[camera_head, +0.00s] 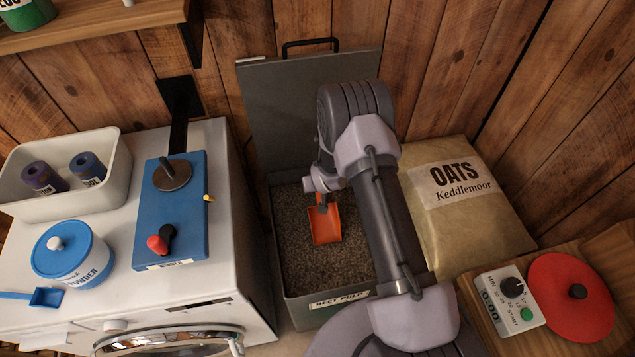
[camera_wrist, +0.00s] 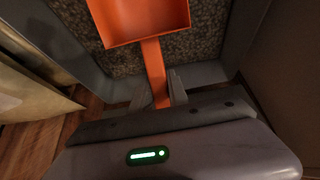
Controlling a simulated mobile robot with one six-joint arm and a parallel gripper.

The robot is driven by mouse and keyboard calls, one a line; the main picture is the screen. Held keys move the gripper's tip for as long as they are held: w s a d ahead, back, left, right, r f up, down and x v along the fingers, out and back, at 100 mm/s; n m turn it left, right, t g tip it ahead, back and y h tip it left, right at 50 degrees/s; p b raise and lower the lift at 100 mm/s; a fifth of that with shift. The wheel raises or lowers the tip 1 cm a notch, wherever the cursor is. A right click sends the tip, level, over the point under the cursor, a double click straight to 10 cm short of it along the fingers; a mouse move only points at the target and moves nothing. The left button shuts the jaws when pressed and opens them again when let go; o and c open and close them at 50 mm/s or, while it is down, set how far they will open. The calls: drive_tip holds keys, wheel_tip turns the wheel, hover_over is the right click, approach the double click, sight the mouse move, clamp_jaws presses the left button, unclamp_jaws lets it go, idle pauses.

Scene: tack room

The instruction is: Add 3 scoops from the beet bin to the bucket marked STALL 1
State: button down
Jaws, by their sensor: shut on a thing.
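The beet bin (camera_head: 298,313) is a grey metal bin labelled BEET PULP, with its lid (camera_head: 285,105) raised against the wall. Brown beet pulp (camera_head: 296,252) lies inside it. My gripper (camera_head: 322,190) is over the bin and shut on the handle of an orange scoop (camera_head: 326,226). The wrist view shows the scoop (camera_wrist: 140,22) with its handle between my jaws (camera_wrist: 158,88). The scoop's visible inside is bare orange. Whether it touches the pulp is unclear. No bucket marked STALL 1 is in view.
Left of the bin, a white cabinet (camera_head: 225,190) carries a blue winder board (camera_head: 172,225), a white tray (camera_head: 118,150) and a blue powder tub (camera_head: 70,250). An oats sack (camera_head: 470,225) stands right of the bin. A timer (camera_head: 510,300) and red disc (camera_head: 570,295) are at front right.

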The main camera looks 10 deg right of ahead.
sight(322, 217)
wheel_tip(322, 217, down, 9)
drive_tip(key=b, duration=0.4)
drive_tip(key=shift+g, duration=0.7)
drive_tip(key=s+p, duration=0.3)
drive_tip(key=s, duration=0.3)
drive_tip(key=shift+s+f+p, duration=0.1)
drive_tip(key=shift+s+p, duration=0.15)
drive_tip(key=shift+p, duration=0.05)
drive_tip(key=r+g, duration=0.1)
drive_tip(key=w+r+g, duration=0.1)
drive_tip(key=r, duration=0.1)
drive_tip(key=shift+r+g, duration=0.15)
drive_tip(key=shift+g, duration=0.15)
drive_tip(key=w+r+p, duration=0.1)
drive_tip(key=r, duration=0.3)
drive_tip(key=r+g+p, duration=0.1)
drive_tip(key=r+p, duration=0.1)
drive_tip(key=r, duration=0.2)
drive_tip(key=w+r+g+p, duration=0.1)
drive_tip(key=r, duration=0.4)
drive_tip(key=shift+w+p, duration=0.3)
